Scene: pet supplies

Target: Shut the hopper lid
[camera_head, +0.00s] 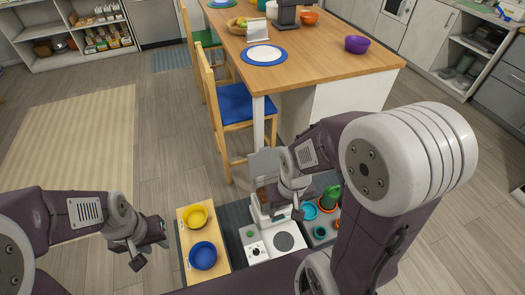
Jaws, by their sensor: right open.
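A white feeder (256,248) with a dial and a round grey plate stands on the floor-level surface in front of me. Its pale hopper lid (266,162) stands raised at the back, and some brown contents show below it. My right gripper (298,213) is open, over the right side of the feeder, and its arm hides part of the hopper. Whether it touches the lid or the hopper, I cannot tell. My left gripper (152,254) hangs to the left of the feeder, apart from it, with its jaw opening unclear.
A wooden board (215,231) with a yellow bowl (195,216) and a blue bowl (203,256) lies left of the feeder. Teal and orange dishes and a green item (331,194) sit on the right. A chair (233,107) and a dining table (330,65) stand behind.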

